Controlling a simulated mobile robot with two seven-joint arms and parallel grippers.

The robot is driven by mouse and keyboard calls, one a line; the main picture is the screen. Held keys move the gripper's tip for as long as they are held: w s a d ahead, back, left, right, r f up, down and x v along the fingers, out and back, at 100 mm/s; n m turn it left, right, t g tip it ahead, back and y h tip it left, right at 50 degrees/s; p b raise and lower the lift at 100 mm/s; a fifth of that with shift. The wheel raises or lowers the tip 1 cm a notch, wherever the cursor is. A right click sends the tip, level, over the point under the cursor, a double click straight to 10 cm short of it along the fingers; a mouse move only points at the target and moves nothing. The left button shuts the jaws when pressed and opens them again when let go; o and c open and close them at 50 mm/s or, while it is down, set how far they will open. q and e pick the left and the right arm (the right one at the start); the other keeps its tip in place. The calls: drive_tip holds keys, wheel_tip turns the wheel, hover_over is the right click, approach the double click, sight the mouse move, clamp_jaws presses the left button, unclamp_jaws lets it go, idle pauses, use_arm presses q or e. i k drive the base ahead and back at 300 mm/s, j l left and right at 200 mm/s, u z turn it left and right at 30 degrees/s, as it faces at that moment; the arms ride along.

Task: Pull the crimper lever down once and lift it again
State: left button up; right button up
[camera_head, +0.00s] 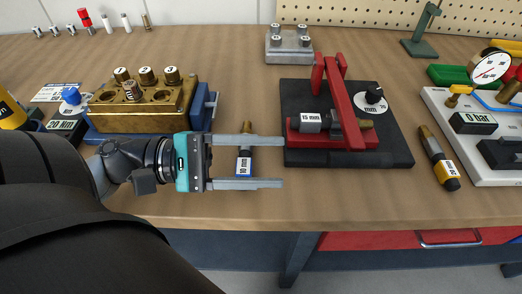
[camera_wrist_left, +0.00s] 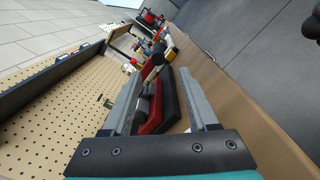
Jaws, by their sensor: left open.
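The red crimper (camera_head: 306,138) stands on a black base plate (camera_head: 395,140) right of the middle in the head view. Its long red lever (camera_head: 349,115) runs from the back toward the front; I cannot tell its exact angle. In the left wrist view, the crimper's red side (camera_wrist_left: 154,118) shows between the fingers. My right gripper is not in view.
A blue-labelled 15 mm fitting (camera_head: 245,165) lies on the table, between the fingers as seen from above. A brass block (camera_head: 150,115) is at the left. A yellow-ended tool (camera_head: 440,160) and a white gauge board (camera_head: 500,175) are at the right.

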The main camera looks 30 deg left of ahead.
sight(344, 114)
drive_tip(key=k, duration=1)
